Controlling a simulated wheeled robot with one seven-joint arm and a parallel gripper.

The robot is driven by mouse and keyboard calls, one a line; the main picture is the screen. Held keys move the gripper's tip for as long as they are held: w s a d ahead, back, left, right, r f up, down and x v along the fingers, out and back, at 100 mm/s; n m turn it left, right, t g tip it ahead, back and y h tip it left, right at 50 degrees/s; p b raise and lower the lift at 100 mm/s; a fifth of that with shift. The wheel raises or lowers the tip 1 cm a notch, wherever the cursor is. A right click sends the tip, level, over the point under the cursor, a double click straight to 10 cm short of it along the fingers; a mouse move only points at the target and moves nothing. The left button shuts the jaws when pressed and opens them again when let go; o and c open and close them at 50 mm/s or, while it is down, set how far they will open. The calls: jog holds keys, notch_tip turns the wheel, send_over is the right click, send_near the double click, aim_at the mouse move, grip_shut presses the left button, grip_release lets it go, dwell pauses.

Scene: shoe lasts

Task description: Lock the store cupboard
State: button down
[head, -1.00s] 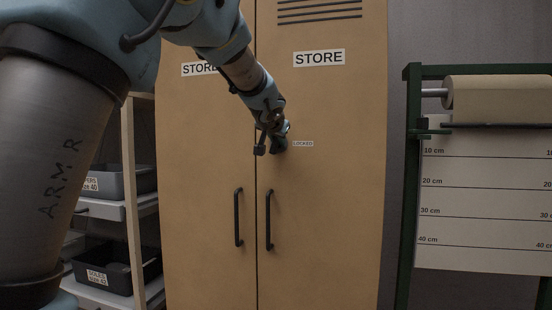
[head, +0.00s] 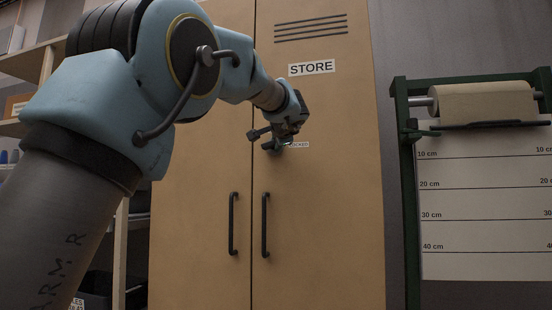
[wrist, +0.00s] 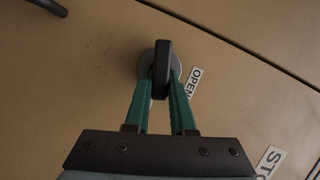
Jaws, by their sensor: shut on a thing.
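The store cupboard (head: 325,215) is a tall tan two-door cupboard, with both doors shut. A small dark turn knob (wrist: 162,60) on a round grey base sits on its front. My gripper (wrist: 161,92) has its green fingers closed on both sides of the knob. In the head view my gripper (head: 284,143) is at the right door, near the door gap, and hides the knob. The wrist view shows an OPEN label (wrist: 195,82) beside the knob base.
Two dark bar handles, left (head: 233,224) and right (head: 265,224), stand out below the knob. A green frame (head: 405,200) with a paper roll (head: 485,102) stands at the right. Shelving (head: 121,245) with bins is at the left, partly behind my arm.

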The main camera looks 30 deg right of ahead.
jog(key=shift+f+m+t+b, duration=0.2)
jog(key=shift+m+t+b, duration=0.2)
jog(key=shift+m+b, duration=0.45)
jog(key=shift+f+m+t+b, duration=0.2)
jog(key=shift+m+t+b, duration=0.3)
jog(key=shift+b, duration=0.55)
jog(key=shift+r+m, duration=0.1)
jog(key=shift+m, duration=0.25)
jog(key=c, duration=0.8)
grip_release()
jog(key=shift+o, duration=0.2)
jog(key=shift+s, duration=0.1)
jog(key=b+v, duration=0.3)
jog(key=v, duration=0.7)
jog(key=shift+s+a, duration=0.2)
jog(key=shift+s, duration=0.05)
